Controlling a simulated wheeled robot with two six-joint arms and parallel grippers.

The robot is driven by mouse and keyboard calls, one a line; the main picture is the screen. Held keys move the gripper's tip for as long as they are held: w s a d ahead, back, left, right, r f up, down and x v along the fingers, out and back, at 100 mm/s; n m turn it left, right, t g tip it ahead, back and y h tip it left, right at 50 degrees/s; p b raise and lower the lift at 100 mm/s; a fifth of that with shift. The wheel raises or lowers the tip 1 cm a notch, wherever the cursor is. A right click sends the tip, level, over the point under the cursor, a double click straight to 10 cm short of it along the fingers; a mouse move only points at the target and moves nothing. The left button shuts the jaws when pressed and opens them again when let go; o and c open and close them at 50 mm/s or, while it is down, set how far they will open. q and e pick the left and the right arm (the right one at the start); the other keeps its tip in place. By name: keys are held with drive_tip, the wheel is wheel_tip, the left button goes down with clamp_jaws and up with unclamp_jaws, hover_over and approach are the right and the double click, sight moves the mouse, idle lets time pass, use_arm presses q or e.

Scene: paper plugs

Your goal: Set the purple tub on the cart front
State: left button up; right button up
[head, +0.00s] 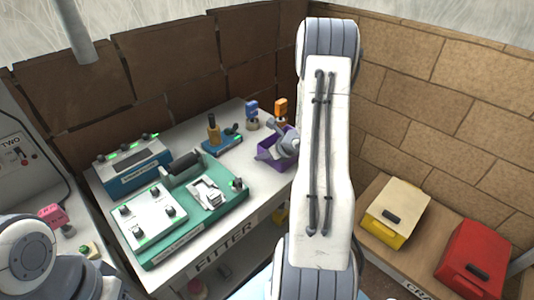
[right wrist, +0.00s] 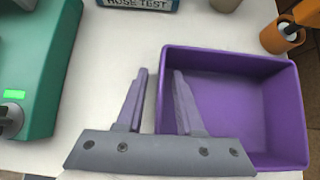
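The purple tub (head: 277,164) stands upright at the right end of the white bench, partly hidden by my right arm. It fills the right of the right wrist view (right wrist: 245,100) and looks empty. My right gripper (head: 265,154) is over the tub's left side. In the wrist view its fingers (right wrist: 160,75) are apart, with the tub's left wall between them; one finger is over the inside and one outside. I cannot tell whether they touch the wall. My left arm shows at the lower left, but its gripper is out of view. I cannot make out the cart front.
The bench (head: 222,245), labelled FITTER, holds a green device (head: 165,245), a blue device (head: 133,170) and a small blue stand (head: 222,145). An orange item (head: 281,106) stands behind the tub. Yellow (head: 398,212) and red (head: 473,258) boxes sit on a brown surface at right.

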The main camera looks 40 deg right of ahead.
drive_tip(key=shift+r+p, duration=0.3)
drive_tip(key=shift+r, duration=0.05)
drive_tip(key=a+v, duration=0.1)
drive_tip(key=v, duration=1.1)
drive_tip(key=w+a+r+n+g+y, duration=0.1)
drive_tip(key=w+a+r+n+y, duration=0.1)
drive_tip(key=a+n, duration=0.55)
drive_tip(key=w+a+r+n+g+y, duration=0.1)
drive_tip(key=a+n+g+y, duration=0.2)
drive_tip(key=a, duration=0.8)
drive_tip(key=s+a+r+n+g, duration=0.2)
drive_tip(key=s+a+n, duration=0.2)
drive_tip(key=a+n, duration=0.7)
drive_tip(key=s+a+r+n+g+h, duration=0.1)
drive_tip(key=s+a+n, duration=0.3)
drive_tip(key=s+n, duration=0.4)
drive_tip(key=s+a+r+n+g+h, duration=0.1)
drive_tip(key=s+a+n+g+h, duration=0.1)
drive_tip(key=s+a+n, duration=0.3)
drive_tip(key=s+n+h, duration=0.1)
drive_tip(key=s+n, duration=0.3)
drive_tip(key=n, duration=0.4)
drive_tip(key=shift+s+r+h, duration=0.2)
drive_tip(key=shift+h, duration=0.1)
